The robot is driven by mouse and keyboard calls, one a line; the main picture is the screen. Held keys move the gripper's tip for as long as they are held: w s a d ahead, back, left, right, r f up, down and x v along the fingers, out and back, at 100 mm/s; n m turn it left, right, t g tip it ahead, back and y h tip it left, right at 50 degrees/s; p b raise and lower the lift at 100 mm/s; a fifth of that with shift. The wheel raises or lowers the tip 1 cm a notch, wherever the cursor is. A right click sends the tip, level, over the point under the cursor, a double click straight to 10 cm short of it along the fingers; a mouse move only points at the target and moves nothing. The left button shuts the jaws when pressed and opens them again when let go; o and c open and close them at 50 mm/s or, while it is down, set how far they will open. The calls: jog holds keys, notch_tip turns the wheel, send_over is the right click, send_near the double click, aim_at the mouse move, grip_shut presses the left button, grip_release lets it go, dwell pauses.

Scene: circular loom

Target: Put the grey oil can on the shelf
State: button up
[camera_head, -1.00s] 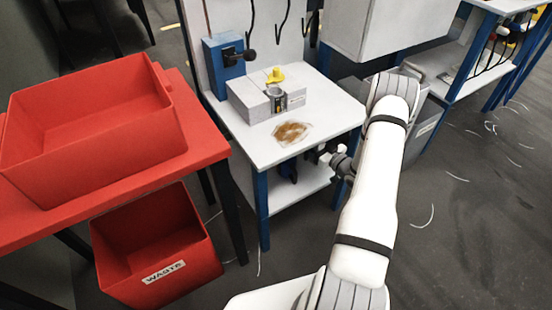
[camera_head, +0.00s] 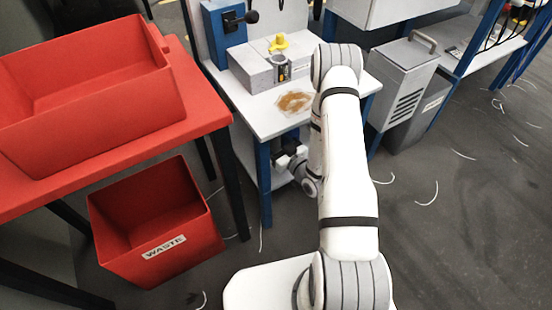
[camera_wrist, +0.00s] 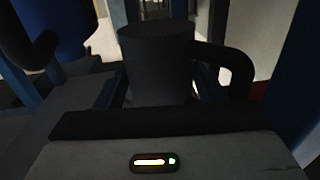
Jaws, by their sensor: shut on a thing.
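A dark grey can-like cylinder with a loop handle on its right (camera_wrist: 158,55) stands upright in the middle of the wrist view, dim in the shade; it looks like the grey oil can. My gripper (camera_head: 290,160) is low beside the front of the white bench, below its top, and its fingertips are mostly hidden by my arm in the head view. It is shut on the grey can. The lower white shelf (camera_head: 243,150) shows under the bench top. The can cannot be made out clearly in the head view.
A blue rounded object (camera_wrist: 75,28) is close at the left in the wrist view. The bench top (camera_head: 262,122) carries grey blocks and a brown stain (camera_head: 295,102). A red waste bin (camera_head: 150,225) stands at left; a grey cabinet (camera_head: 403,85) stands right of the bench.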

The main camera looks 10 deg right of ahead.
jog(key=shift+f+b, duration=1.25)
jog(key=shift+f, duration=2.6)
jog(key=shift+f, duration=0.1)
jog(key=shift+f, duration=0.15)
jog(key=o, duration=1.3)
